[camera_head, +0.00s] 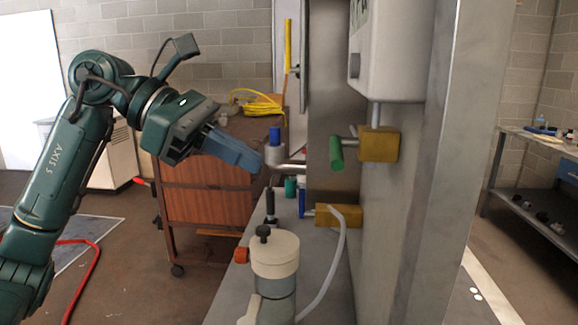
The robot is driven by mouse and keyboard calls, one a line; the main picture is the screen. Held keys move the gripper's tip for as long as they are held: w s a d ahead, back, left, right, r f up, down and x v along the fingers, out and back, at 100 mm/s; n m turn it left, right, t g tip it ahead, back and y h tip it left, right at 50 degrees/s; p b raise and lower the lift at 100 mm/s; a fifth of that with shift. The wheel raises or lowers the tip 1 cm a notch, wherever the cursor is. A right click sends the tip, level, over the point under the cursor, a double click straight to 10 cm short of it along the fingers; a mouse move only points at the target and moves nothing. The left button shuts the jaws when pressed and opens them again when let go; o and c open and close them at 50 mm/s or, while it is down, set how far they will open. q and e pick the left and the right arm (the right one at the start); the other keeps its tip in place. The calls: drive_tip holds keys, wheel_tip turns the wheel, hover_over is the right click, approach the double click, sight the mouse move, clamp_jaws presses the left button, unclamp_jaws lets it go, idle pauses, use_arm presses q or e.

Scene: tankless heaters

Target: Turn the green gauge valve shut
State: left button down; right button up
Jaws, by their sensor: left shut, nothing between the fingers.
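A green valve handle (336,153) shows right of the middle, mounted on a brass valve block (378,144) under the white heater. It hangs roughly upright and nothing touches it. My left gripper (257,176) reaches in from the left with its blue fingers shut and empty. Its fingertips appear to the left of the green handle and slightly lower, with a clear gap in the picture. The depth of that gap is hard to judge. My right gripper does not show.
A white heater (388,50) hangs on the grey panel. Below are a second brass block (338,216) with a blue handle and white hose, and a cream canister (275,256). A brown cart (208,190) stands behind my left gripper. Open floor lies at left.

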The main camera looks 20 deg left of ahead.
sight(336, 152)
use_arm(q)
drive_tip(key=w+d+p, duration=0.2)
drive_tip(key=d+p, duration=0.1)
drive_tip(key=d, duration=0.6)
drive_tip(key=shift+f, duration=0.4)
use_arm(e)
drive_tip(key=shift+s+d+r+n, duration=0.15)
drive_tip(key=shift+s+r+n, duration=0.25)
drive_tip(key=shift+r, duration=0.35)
use_arm(q)
drive_tip(key=shift+r+n+g+p, duration=0.3)
drive_tip(key=shift+r+p, duration=0.3)
drive_tip(key=shift+r, duration=0.05)
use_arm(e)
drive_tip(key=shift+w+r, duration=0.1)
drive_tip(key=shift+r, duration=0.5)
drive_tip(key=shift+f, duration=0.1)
